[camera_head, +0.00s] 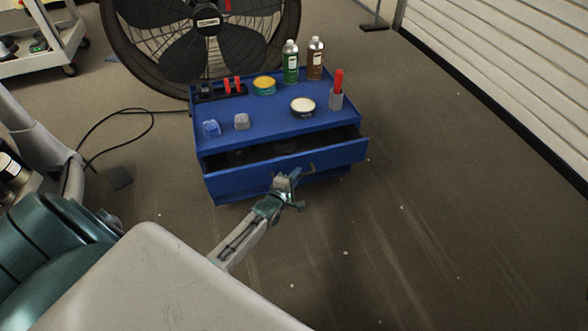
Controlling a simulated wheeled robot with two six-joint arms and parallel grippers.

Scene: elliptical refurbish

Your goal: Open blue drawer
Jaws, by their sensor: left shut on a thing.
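A low blue cabinet (268,111) stands on the floor in the middle of the head view. Its upper blue drawer (235,181) is pulled partly out, and its dark inside shows between the drawer front and the cabinet top. My left gripper (288,181) is at the middle of the drawer front and shut on the drawer's handle (308,169). The fingers hide part of the handle. My right gripper is not in view.
Bottles (290,62), a yellow tin (264,85), an open round tin (303,106) and a red-handled tool (338,84) stand on the cabinet top. A big fan (200,35) is behind it. A white cart (40,50) is at far left. The floor at right is clear.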

